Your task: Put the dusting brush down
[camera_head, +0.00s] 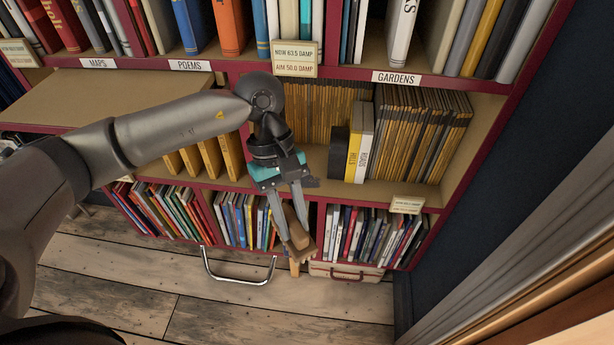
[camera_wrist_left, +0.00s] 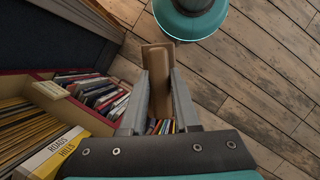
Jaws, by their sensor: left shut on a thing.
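The dusting brush (camera_head: 301,242) is a light brown wooden piece between the finger ends of my left gripper (camera_head: 294,228). In the left wrist view the brush (camera_wrist_left: 157,62) lies lengthwise between the two grey fingers of the gripper (camera_wrist_left: 161,85), which are shut on it. Its far end points away from the palm. In the head view the brush hangs in front of the lower shelf row, and the fingers cover part of it. I cannot make out its bristles. My right gripper is in neither view.
The middle shelf holds thin brown volumes (camera_head: 415,130) and two books, yellow (camera_head: 354,152) and white (camera_head: 365,145). Colourful books (camera_head: 365,232) fill the lower row. A pale case (camera_head: 322,269) and a metal handle bar (camera_head: 240,281) are low down. Bare floorboards (camera_head: 120,285) lie in front.

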